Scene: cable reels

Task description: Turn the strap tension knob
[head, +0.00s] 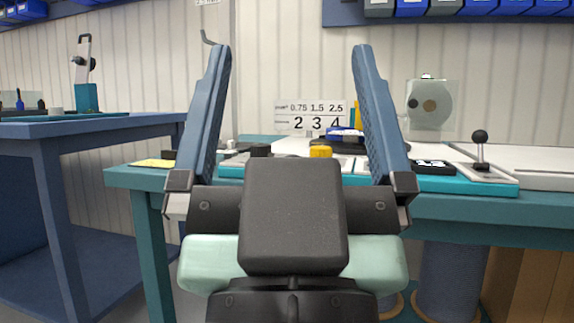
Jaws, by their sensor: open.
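My gripper (290,52) fills the middle of the head view, its two long blue fingers pointing up and spread wide apart. Nothing is between them except the distant wall and bench. I cannot tell for certain which part is the strap tension knob. A small yellow block-like part (320,152) shows just above my gripper's body, and a low dark part (260,150) shows left of it. Both sit on the bench equipment beyond my gripper, apart from the fingers. My gripper hides much of the equipment's front.
A teal bench (470,209) spans the middle and right. On it are a black ball-topped lever (480,138), a black number display (433,168) and a clear upright panel (430,104). A blue table (90,128) stands left. A numbered sign (310,116) is behind.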

